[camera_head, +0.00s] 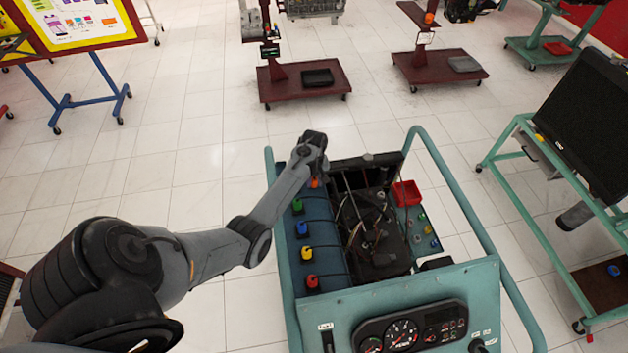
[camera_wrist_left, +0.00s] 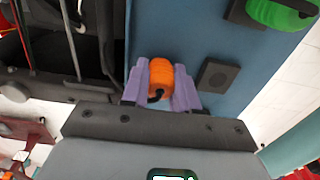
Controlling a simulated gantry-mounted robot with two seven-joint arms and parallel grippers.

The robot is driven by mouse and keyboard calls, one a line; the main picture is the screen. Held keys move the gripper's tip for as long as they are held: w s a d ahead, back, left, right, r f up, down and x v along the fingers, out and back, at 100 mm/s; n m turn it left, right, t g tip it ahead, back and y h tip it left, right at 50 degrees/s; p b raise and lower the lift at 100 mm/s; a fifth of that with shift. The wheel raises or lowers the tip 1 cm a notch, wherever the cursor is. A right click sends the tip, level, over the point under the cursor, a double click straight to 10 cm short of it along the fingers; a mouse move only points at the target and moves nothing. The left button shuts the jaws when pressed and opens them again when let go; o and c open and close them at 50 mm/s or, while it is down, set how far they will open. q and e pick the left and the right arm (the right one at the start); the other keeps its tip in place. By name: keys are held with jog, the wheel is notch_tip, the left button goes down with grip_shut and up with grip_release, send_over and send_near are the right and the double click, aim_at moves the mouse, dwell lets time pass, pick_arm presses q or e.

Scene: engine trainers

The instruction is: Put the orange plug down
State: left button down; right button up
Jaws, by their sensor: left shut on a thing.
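My left gripper (camera_head: 314,176) reaches over the far end of the blue panel on the engine trainer. In the left wrist view its two purple fingers (camera_wrist_left: 160,88) are shut on the orange plug (camera_wrist_left: 160,78), one on each side. The orange plug also shows in the head view (camera_head: 315,183), mostly hidden by the gripper. A dark square socket (camera_wrist_left: 217,76) on the blue panel (camera_wrist_left: 190,30) is empty beside the plug. I cannot tell whether the plug touches the panel. My right gripper is not in view.
Green (camera_head: 298,206), blue (camera_head: 302,229), yellow (camera_head: 306,253) and red (camera_head: 311,281) plugs stand in a row along the panel. The engine (camera_head: 375,230) with cables lies right of them. A red bin (camera_head: 406,193) and teal frame rails (camera_head: 455,190) stand further right.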

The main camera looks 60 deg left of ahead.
pick_arm(q)
jog(key=shift+f, duration=0.2)
jog(key=c, duration=1.1)
grip_release()
jog(key=shift+c, duration=0.2)
jog(key=shift+r, duration=0.15)
notch_tip(320, 180, up, 12)
jog(key=shift+r, duration=0.1)
